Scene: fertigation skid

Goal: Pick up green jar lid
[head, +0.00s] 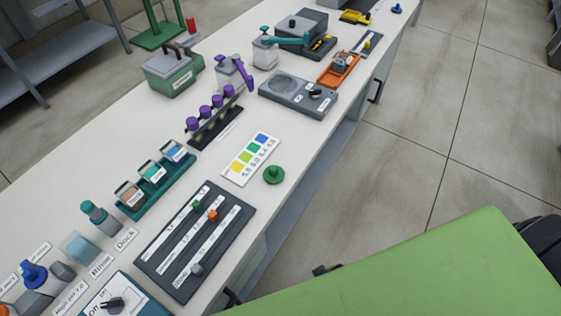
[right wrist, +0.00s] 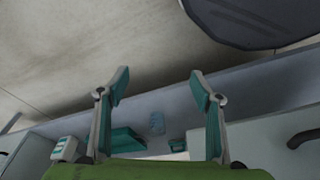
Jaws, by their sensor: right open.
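The green jar lid (head: 273,175) lies on the white bench top in the head view, near the front edge, with a small round knob on top. It lies beside the color chart card (head: 250,159) and above the dark slider panel (head: 195,240). My right gripper (right wrist: 159,86) shows in the right wrist view with its two teal-padded fingers wide apart and nothing between them. The lid cannot be made out in that view. Neither gripper shows in the head view, and my left gripper is in no view.
A rack with purple-capped vials (head: 215,121), a grey scale-like device (head: 298,94) and a green tray of sample jars (head: 155,185) stand around the lid. Bench handles (head: 375,91) stick out in front. Open floor (head: 420,130) lies right of the bench.

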